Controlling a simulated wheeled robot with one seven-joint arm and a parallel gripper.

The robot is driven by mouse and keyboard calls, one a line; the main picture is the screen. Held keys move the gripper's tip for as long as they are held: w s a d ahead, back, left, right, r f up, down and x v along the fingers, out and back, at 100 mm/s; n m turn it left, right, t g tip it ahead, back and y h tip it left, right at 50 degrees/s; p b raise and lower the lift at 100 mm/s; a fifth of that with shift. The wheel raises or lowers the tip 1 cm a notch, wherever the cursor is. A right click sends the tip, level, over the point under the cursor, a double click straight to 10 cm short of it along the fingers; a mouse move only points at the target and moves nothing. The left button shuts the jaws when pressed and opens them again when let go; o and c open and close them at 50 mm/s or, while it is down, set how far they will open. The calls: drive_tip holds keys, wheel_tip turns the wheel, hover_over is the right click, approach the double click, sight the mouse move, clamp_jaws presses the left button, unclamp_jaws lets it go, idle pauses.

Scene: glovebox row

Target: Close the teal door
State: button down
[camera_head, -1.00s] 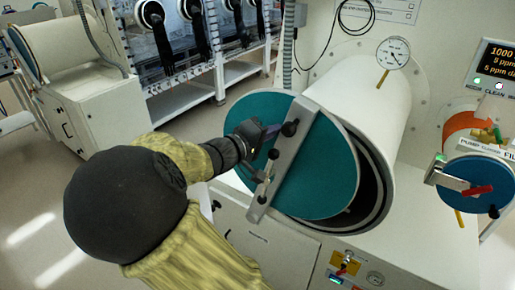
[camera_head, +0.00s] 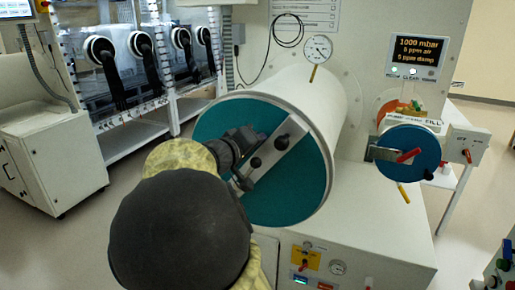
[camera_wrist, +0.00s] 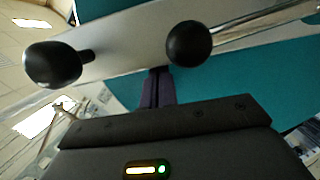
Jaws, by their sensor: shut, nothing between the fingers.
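The teal door (camera_head: 295,183) is a round disc with a metal bar (camera_head: 284,147) across it and black knobs on the bar. In the head view it sits over the front end of the white cylinder (camera_head: 315,95), and no dark opening shows along its visible right edge. Its left part is partly hidden by my arm. My gripper (camera_head: 240,150) is at the door's face beside the bar. In the wrist view the shut fingers (camera_wrist: 158,88) point at the bar between two black knobs (camera_wrist: 188,44); whether they touch is unclear.
A smaller blue round door (camera_head: 410,148) with a red handle is at the right. A pressure gauge (camera_head: 317,48) stands above the cylinder, and a display (camera_head: 417,56) is at upper right. A control panel (camera_head: 315,265) is below. Open floor lies at the left.

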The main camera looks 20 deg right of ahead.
drive_tip(key=shift+s+d+f, duration=0.25)
drive_tip(key=shift+f, duration=0.2)
drive_tip(key=shift+w+r, duration=0.1)
drive_tip(key=s+a+r, duration=0.2)
drive_tip(key=a+r, duration=0.2)
drive_tip(key=a, duration=0.7)
drive_tip(key=shift+a+r, duration=0.15)
drive_tip(key=shift+a, duration=0.05)
drive_tip(key=shift+d, duration=0.1)
